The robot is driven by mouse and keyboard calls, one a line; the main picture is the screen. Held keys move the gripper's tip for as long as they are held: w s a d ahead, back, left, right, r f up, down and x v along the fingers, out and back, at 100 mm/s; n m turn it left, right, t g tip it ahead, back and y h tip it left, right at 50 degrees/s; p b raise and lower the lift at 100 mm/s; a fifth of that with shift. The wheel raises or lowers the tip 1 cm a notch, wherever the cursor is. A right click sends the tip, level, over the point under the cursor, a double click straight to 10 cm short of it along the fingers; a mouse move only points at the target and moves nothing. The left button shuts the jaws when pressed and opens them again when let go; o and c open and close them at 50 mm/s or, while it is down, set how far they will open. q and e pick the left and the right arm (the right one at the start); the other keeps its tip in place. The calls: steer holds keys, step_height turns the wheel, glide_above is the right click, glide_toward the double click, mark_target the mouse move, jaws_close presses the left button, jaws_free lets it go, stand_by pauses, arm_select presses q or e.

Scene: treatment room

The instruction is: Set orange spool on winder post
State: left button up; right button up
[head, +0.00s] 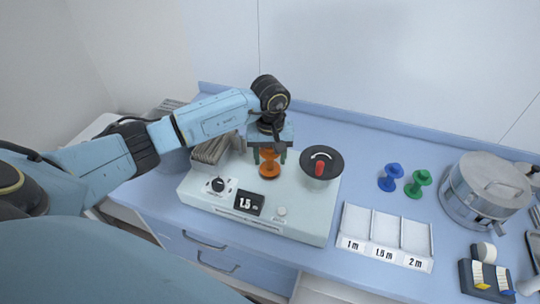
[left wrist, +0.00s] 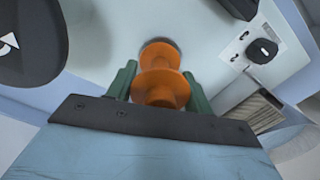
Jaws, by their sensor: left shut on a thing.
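The orange spool (head: 269,170) is upright over the top of the pale winder (head: 262,222). My left gripper (head: 269,157) comes down from above, shut on the spool, with one green finger on each side. In the left wrist view the spool (left wrist: 160,62) sits between the fingers (left wrist: 159,88), its far end over a grey round spot on the winder top. The winder post is hidden by the spool, and I cannot tell whether the spool is around it or just above it. My right gripper is not in view.
The winder carries a black disc with a red knob (head: 320,168), a dial (head: 218,185) and a 1.5 display (head: 249,203). Blue (head: 390,177) and green (head: 417,183) spools stand right, behind a three-part white tray (head: 385,233). A steel drum (head: 486,190) stands far right.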

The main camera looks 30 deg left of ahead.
arm_select(q)
steer(key=shift+f+b, duration=0.55)
steer(key=o, duration=0.7)
steer(key=shift+r+p, duration=2.95)
steer(key=shift+r, duration=2.55)
